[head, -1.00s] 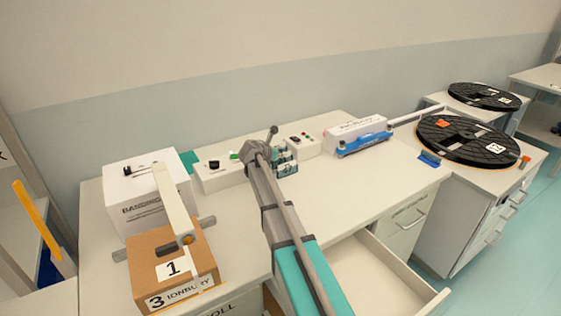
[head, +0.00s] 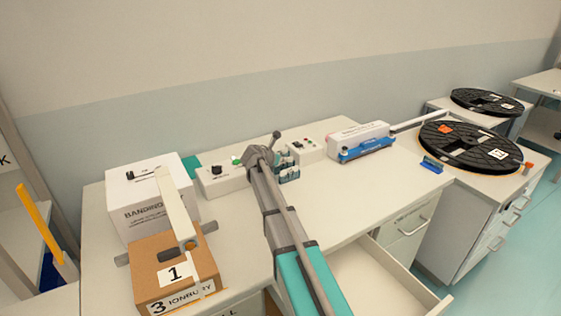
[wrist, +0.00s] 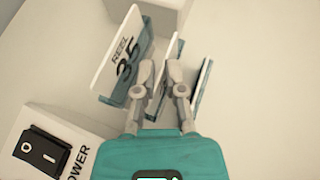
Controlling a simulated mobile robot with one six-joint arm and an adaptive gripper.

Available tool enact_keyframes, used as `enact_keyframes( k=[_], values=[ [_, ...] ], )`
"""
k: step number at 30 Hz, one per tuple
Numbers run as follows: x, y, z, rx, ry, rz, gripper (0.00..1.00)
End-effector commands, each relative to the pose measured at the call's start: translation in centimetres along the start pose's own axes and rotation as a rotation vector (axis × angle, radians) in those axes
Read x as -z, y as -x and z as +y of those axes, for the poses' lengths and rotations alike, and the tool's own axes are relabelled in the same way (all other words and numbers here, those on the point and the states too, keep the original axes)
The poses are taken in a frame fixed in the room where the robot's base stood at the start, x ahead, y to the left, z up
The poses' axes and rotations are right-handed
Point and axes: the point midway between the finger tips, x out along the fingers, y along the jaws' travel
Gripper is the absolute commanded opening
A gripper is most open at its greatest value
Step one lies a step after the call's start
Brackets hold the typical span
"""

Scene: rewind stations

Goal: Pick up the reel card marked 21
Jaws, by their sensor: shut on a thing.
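In the wrist view my gripper (wrist: 162,78) is shut on the middle reel card (wrist: 158,95), a thin white and teal plate seen nearly edge-on between the two fingers. Its number cannot be read. To its left stands a tilted reel card marked 35 (wrist: 123,62). To its right is another card (wrist: 203,86), also edge-on, its mark hidden. In the head view the small teal and white cards (head: 290,173) show just right of my arm's end. My gripper is hidden there behind my arm.
In the head view, cartons (head: 177,272) stand at left, a blue and white roller unit (head: 364,150) at right, black reels (head: 455,143) beyond, and an open drawer (head: 372,277) at front.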

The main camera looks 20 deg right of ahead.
Motion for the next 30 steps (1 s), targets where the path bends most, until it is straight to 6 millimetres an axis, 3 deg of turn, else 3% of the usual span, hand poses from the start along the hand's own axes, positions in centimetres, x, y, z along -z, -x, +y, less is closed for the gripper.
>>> enact_keyframes(
  k=[30],
  values=[
    [-7.8,4.3,0.1,-0.001,0.001,0.0,0.0]
  ],
)
